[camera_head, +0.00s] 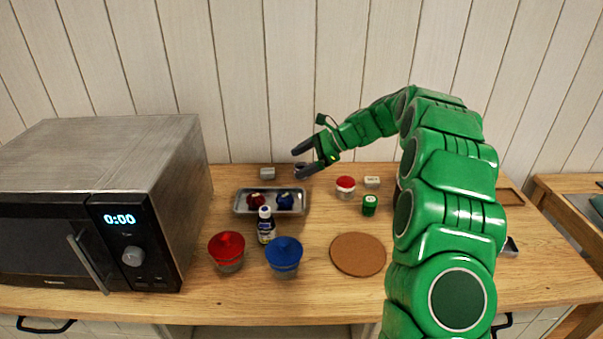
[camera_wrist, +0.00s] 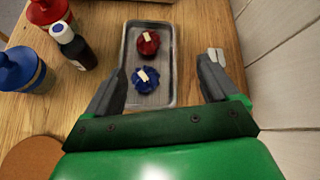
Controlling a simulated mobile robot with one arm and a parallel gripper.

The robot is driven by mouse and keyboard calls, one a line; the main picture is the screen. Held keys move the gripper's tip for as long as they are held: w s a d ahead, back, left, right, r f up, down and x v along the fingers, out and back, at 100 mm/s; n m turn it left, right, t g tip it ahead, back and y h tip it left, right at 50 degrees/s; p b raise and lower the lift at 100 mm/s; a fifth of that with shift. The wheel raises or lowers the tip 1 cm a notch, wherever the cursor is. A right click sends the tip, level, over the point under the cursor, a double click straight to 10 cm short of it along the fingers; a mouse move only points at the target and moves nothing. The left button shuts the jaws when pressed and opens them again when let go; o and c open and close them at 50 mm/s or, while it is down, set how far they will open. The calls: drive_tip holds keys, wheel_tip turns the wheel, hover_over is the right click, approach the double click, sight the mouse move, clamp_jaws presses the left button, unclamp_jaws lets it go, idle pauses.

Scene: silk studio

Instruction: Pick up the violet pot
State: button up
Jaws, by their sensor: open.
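My gripper (camera_head: 302,160) is open above the back of the counter, its two dark fingers apart. In the wrist view my gripper (camera_wrist: 160,68) has its fingers spread over the tray, with nothing held between them. A small pot (camera_head: 299,167) with a dark, perhaps violet top shows at the fingers in the head view, partly hidden by the lower finger. Its colour is too small to be sure of. I cannot make out a violet pot in the wrist view.
A metal tray (camera_head: 240,209) holds red and blue tagged bundles. Near it are a grey pot (camera_head: 267,173), a dark bottle (camera_head: 266,226), a red-lidded jar (camera_head: 227,250) and a blue-lidded jar (camera_head: 284,256). A red-and-white pot (camera_head: 345,187) and green pot (camera_head: 369,206) stand right. A microwave (camera_head: 100,205) fills the left.

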drive_tip(key=w+d+f+m, duration=0.1)
drive_tip(key=w+f, duration=0.2)
drive_tip(key=w, duration=0.1)
drive_tip(key=w+d+f+m+t+y, duration=0.1)
drive_tip(key=w+d+f+m, duration=0.1)
drive_tip(key=w+f, duration=0.1)
drive_tip(key=w+d+f+m+t, duration=0.1)
drive_tip(key=w+d+f+m, duration=0.1)
drive_tip(key=w, duration=0.3)
drive_tip(key=shift+w+f+y, duration=0.25)
drive_tip(key=shift+f+y, duration=0.15)
drive_tip(key=shift+f, duration=0.3)
drive_tip(key=shift+w+x, duration=0.2)
drive_tip(key=shift+x, duration=1.75)
drive_tip(key=shift+w+x, duration=0.15)
drive_tip(key=shift+x, duration=1.75)
drive_tip(key=c, duration=1.1)
drive_tip(key=shift+r, duration=0.15)
